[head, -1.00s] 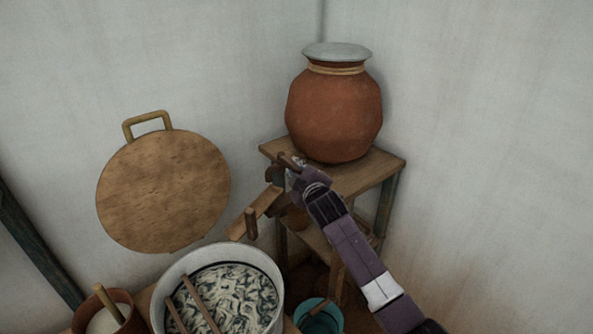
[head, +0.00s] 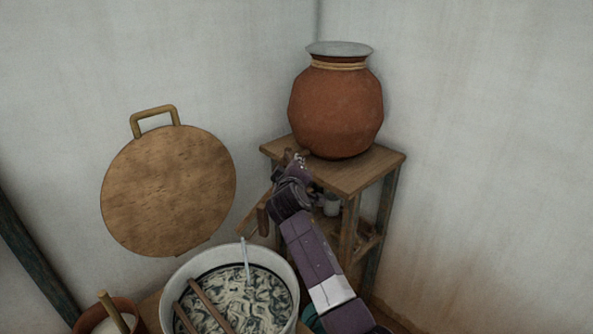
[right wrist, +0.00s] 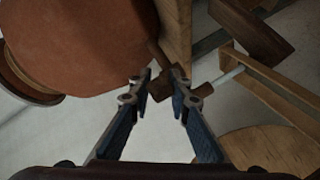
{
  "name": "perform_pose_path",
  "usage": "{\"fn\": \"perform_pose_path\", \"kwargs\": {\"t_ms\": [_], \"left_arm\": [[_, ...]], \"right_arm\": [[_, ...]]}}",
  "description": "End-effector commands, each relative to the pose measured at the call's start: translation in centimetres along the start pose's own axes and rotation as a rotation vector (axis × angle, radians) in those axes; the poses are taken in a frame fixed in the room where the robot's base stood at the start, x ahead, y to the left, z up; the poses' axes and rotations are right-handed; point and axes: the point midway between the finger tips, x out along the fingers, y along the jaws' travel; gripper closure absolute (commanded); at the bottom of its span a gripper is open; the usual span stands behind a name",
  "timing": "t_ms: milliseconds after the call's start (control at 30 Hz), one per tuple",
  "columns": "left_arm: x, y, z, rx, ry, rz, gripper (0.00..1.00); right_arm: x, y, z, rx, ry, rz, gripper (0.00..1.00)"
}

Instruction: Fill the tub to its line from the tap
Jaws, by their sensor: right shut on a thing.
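The pale tub (head: 288,270) stands at the bottom of the head view, with a dark line around its inner wall. It holds swirled pale and dark contents and two sticks. A thin pale stream of water (head: 246,255) falls into it. The clay pot (head: 336,108) stands on a wooden stand, with a wooden tap (right wrist: 160,86) low on its side. My right gripper (head: 297,162) is shut on the tap; its fingers also show around it in the right wrist view (right wrist: 161,90). My left gripper is out of view.
A round wooden lid (head: 168,190) with a handle leans against the wall. A clay bowl with a stick (head: 125,315) is left of the tub. The wooden stand (head: 383,160) has small vessels on its lower shelf. A teal bucket (head: 309,318) is mostly hidden by my arm.

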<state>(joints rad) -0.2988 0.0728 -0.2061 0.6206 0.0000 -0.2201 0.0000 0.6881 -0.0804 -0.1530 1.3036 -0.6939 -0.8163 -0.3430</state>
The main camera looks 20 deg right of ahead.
Motion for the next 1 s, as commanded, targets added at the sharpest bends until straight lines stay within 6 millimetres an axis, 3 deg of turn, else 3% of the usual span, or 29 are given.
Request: {"fn": "perform_pose_path", "kwargs": {"t_ms": [300, 333, 467, 767, 1000], "left_arm": [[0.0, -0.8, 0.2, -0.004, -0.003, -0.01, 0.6], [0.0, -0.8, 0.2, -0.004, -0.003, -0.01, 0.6], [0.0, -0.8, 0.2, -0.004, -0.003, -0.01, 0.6], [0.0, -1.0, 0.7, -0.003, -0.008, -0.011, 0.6], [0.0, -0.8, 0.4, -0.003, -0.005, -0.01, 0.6]], "right_arm": [[0.0, -0.1, 0.0, 0.0, -0.004, 0.0, 1.0], [0.0, -0.1, 0.0, 0.0, -0.003, 0.0, 0.79], [0.0, -0.1, 0.0, 0.0, -0.003, 0.0, 0.65], [-0.1, -0.1, 0.0, 0.0, -0.002, 0.001, 0.65], [-2.1, -0.1, 0.0, 0.0, -0.002, 0.001, 0.65]]}}
